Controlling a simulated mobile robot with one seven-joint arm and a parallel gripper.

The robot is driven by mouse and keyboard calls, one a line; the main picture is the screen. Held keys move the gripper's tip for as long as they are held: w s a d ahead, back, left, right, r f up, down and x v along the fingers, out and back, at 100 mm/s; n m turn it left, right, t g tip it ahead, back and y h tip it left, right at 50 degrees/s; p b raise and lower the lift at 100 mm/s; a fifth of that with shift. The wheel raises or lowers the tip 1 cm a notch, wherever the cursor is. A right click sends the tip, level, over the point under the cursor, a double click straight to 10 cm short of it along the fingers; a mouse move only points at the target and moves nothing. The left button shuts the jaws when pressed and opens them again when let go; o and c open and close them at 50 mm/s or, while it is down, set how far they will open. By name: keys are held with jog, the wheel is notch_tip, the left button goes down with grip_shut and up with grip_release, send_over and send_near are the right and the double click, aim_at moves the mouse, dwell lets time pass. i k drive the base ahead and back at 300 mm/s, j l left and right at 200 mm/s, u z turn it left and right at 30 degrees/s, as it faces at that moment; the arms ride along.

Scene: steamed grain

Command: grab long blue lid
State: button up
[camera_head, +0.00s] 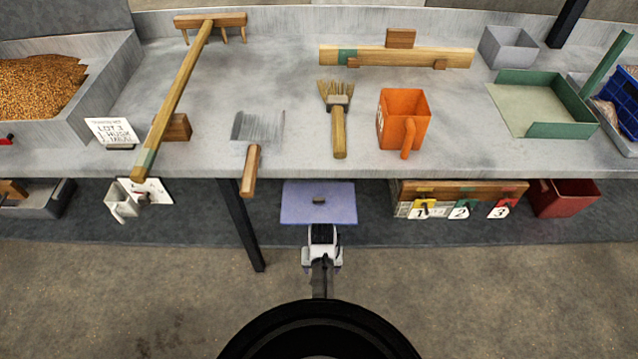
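A flat blue-lavender lid (297,209) with a small dark knob at its middle shows in the head view, below the table's front edge at the middle. Its near edge is partly hidden by my gripper. My gripper (322,256) is just in front of the lid, nearer to me. Its fingers are too small to tell whether they are open or shut. I cannot tell whether it touches the lid; the knob stands clear of it.
The grey table (290,75) holds a wooden rake (180,90), a scraper (252,165), a brush (339,130), an orange jug (403,118) and a green tray (560,130). A table leg (242,225) stands left of the lid. The floor in front is clear.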

aim_at(302, 203)
jog(key=i, duration=1.2)
